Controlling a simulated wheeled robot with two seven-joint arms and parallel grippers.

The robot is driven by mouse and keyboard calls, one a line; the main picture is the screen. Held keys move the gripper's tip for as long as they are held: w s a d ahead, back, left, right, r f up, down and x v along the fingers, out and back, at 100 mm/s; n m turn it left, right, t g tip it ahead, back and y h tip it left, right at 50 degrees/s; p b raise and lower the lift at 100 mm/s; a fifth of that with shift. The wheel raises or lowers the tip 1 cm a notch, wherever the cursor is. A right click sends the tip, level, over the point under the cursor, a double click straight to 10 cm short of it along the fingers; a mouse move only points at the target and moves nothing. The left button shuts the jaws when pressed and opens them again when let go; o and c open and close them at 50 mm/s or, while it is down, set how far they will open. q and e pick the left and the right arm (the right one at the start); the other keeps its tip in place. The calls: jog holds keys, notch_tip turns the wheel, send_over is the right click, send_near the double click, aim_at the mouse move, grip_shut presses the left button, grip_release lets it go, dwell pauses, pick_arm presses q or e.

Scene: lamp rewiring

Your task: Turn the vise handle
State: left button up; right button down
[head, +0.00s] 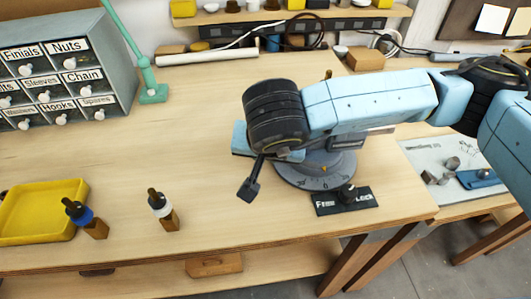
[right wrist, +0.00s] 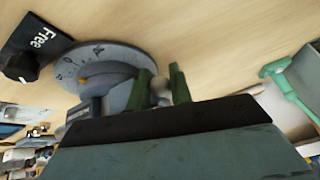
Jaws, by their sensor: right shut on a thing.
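The vise stands near the front right of the bench, with a blue-grey body (head: 240,139) and a round grey dial base (head: 318,172). My right arm covers much of it in the head view. A dark bar with a blocky end, which looks like part of the vise handle (head: 249,187), sticks out below my wrist. In the right wrist view, my right gripper (right wrist: 161,80) has its green fingers on either side of a small grey piece of the handle (right wrist: 160,90), shut on it. The dial (right wrist: 108,62) is beside the fingers. My left gripper is out of view.
A Free/Lock plate (head: 343,201) with a dark knob is in front of the dial. A drawer cabinet (head: 118,60) and green stand (head: 152,92) are behind. The middle bench is clear.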

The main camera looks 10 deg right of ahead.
jog(key=c, duration=1.3)
grip_release()
jog(key=shift+o, duration=0.2)
jog(key=shift+r, duration=0.1)
jog(key=v, duration=1.3)
jog(key=shift+s+r, duration=0.1)
